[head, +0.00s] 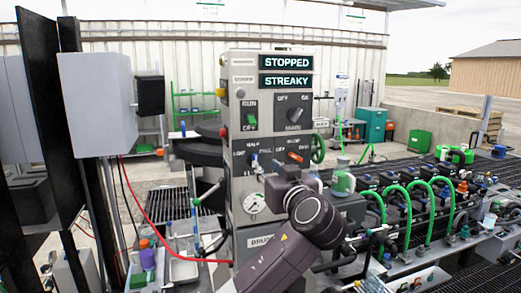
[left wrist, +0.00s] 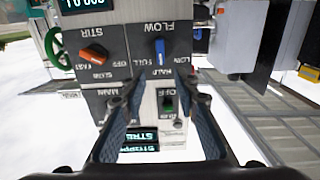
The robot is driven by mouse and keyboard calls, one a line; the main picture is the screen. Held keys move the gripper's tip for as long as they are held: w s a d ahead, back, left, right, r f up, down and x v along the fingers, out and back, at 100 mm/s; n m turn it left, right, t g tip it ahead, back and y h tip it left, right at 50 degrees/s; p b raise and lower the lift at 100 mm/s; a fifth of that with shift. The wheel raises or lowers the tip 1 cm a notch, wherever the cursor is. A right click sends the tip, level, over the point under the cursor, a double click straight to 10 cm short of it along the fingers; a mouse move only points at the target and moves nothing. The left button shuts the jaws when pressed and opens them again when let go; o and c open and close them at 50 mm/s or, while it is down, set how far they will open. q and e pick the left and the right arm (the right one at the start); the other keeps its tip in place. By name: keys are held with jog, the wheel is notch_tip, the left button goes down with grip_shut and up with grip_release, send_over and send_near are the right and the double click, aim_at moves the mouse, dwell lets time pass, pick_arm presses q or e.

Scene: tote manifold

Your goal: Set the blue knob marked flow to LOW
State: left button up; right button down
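The blue knob (left wrist: 160,51) marked FLOW is on the dark front panel, with FULL, HALF and LOW printed around it. In the left wrist view the panel appears upside down, and the blue bar stands nearly upright, its lower end towards HALF. The knob also shows small in the head view (head: 255,161). My left gripper (left wrist: 164,88) is open and empty, its fingertips apart on either side of the knob's line. I cannot tell how far short of the panel they are. In the head view my left wrist covers the panel's lower right. My right gripper is not in view.
An orange STIR knob (left wrist: 95,53) sits beside the blue one. A green RUN switch (left wrist: 168,104) and a MAIN switch (head: 295,114) are above. The displays (head: 286,71) read STOPPED and STREAKY. A green valve wheel (head: 317,148) sticks out at the panel's right.

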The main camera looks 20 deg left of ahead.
aim_at(256, 156)
pick_arm(q)
jog(key=p+x, duration=0.2)
jog(key=x, duration=0.2)
jog(key=p+x, duration=0.2)
jog(key=x, duration=0.1)
jog(key=shift+w+a+r, duration=0.25)
jog(key=shift+a, duration=0.05)
jog(key=shift+w+f, duration=0.1)
grip_shut()
